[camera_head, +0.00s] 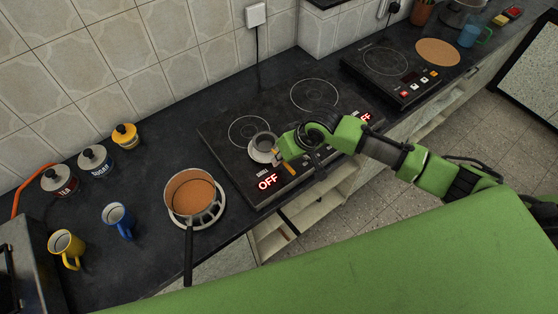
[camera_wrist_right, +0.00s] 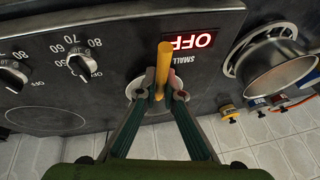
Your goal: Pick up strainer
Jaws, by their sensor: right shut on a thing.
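The strainer (camera_head: 262,147) is a small round grey bowl with an orange-yellow handle, at the front of the black cooktop in the head view. My right gripper (camera_head: 279,156) is at its handle side. In the right wrist view the fingertips (camera_wrist_right: 163,92) are shut on the yellow handle of the strainer (camera_wrist_right: 162,68), one on each side. Part of its round bowl shows behind the fingers there. I cannot tell whether the bowl touches the cooktop. My left gripper is not in view.
The cooktop (camera_head: 222,133) has a lit red OFF display. A pan (camera_head: 190,208) with a dark handle stands left of it. A blue mug (camera_head: 118,222), a yellow mug (camera_head: 66,249) and several lidded jars are further left. A second hob (camera_head: 378,88) stands at the right.

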